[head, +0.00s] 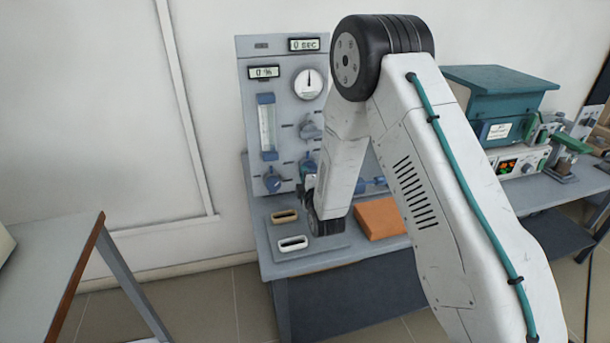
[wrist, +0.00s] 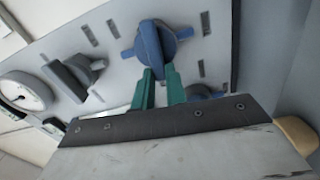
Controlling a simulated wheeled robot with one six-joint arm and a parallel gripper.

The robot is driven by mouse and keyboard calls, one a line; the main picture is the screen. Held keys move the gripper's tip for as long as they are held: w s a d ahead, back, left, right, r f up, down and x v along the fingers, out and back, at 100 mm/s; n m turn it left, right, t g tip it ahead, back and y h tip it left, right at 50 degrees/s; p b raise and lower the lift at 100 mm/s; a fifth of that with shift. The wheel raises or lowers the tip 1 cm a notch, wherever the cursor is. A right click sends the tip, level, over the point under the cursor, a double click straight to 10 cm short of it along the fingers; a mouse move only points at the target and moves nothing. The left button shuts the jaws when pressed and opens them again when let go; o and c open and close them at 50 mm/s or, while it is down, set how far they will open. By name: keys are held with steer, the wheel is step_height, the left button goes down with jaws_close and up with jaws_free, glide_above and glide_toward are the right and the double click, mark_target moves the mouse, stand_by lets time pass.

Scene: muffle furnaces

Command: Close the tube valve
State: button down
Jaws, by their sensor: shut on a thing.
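The panel (head: 285,60) carries several valves. A blue valve with a wing handle (wrist: 152,42) fills the upper middle of the wrist view, and it also shows low on the panel in the head view (head: 307,163). My gripper (wrist: 159,73) has its green fingers closed on the lower part of that handle. A grey valve (wrist: 75,76) is to the left in the wrist view and above the blue one in the head view (head: 310,129). A second blue valve (head: 272,180), lower left on the panel, is partly hidden behind my gripper in the wrist view (wrist: 200,92).
A flow tube (head: 267,128), a round gauge (head: 308,84) and two displays are on the panel. A tan handle (head: 284,216), a white handle (head: 293,243) and an orange block (head: 381,217) lie on the bench (head: 262,232) below. A green furnace (head: 495,92) stands to the right.

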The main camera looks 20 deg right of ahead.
steer(key=shift+f+n, duration=0.2)
steer(key=shift+n, duration=0.4)
steer(key=c, duration=1.4)
jaws_free()
steer(key=shift+c, duration=0.2)
steer(key=s, duration=0.8)
steer(key=shift+w, duration=0.1)
